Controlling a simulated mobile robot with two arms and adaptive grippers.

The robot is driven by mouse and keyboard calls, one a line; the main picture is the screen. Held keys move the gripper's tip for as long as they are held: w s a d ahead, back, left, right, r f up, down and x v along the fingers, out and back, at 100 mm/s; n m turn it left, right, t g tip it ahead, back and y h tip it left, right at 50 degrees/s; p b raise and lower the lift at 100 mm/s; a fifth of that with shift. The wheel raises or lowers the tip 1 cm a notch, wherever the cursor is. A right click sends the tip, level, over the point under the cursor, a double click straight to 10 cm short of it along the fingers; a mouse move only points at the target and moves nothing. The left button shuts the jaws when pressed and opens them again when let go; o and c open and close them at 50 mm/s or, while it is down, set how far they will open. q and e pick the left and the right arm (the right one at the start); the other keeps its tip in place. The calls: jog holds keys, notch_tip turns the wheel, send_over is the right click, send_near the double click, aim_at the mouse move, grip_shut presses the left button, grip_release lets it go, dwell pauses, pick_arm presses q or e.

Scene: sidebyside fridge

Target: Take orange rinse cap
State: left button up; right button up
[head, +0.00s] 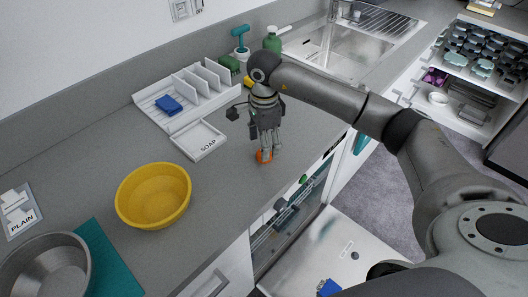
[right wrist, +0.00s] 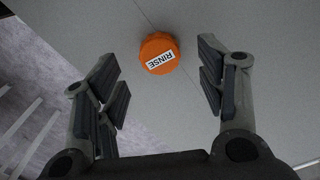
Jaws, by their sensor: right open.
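The orange rinse cap (right wrist: 160,45) lies on the grey counter in the right wrist view, with a white label reading RINSE. My left gripper is not in view.
A yellow bowl (head: 128,210) and a white SOAP tray (head: 198,141) stand left of the right gripper. A white rack (head: 150,110) with a blue sponge (head: 169,105) is behind. An open dishwasher door (head: 318,255) lies below the counter's front edge.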

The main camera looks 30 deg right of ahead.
jog(key=f, duration=0.2)
jog(key=f+p, duration=0.1)
jog(key=shift+d+f, duration=0.2)
jog(key=shift+d, duration=0.05)
jog(key=shift+f, duration=0.2)
jog(key=c, duration=0.9)
jog(key=shift+r, duration=0.1)
